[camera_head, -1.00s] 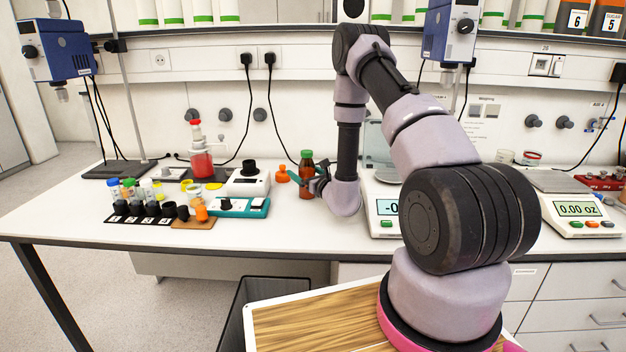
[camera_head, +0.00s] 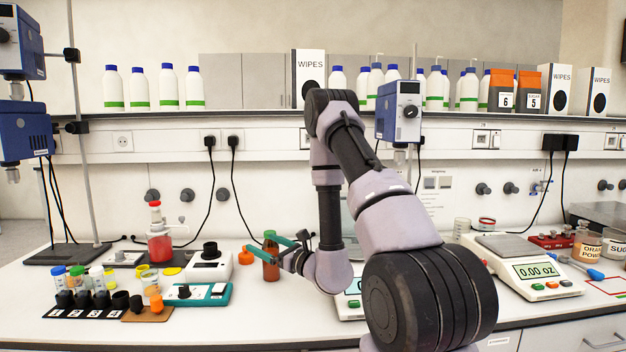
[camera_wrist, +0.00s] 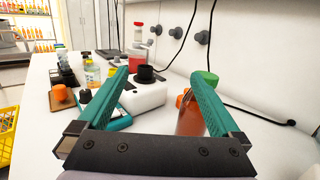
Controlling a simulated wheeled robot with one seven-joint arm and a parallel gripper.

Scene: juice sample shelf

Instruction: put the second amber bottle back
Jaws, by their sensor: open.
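An amber bottle (camera_head: 271,268) with a green cap stands upright on the white bench, left of my wrist in the head view. My gripper (camera_head: 279,246) has its teal fingers at the bottle's upper part. In the wrist view, my gripper (camera_wrist: 160,82) is open, its fingers wide apart. There the amber bottle (camera_wrist: 189,116) shows just inside the right finger, which hides part of it. I cannot tell whether that finger touches it. No second amber bottle can be made out.
A white device with a black knob (camera_head: 210,262) and a teal device (camera_head: 197,294) stand left of the bottle. An orange stopper (camera_head: 245,257) is close beside it. A balance (camera_head: 530,272) stands right. White bottles (camera_head: 168,88) line the upper shelf.

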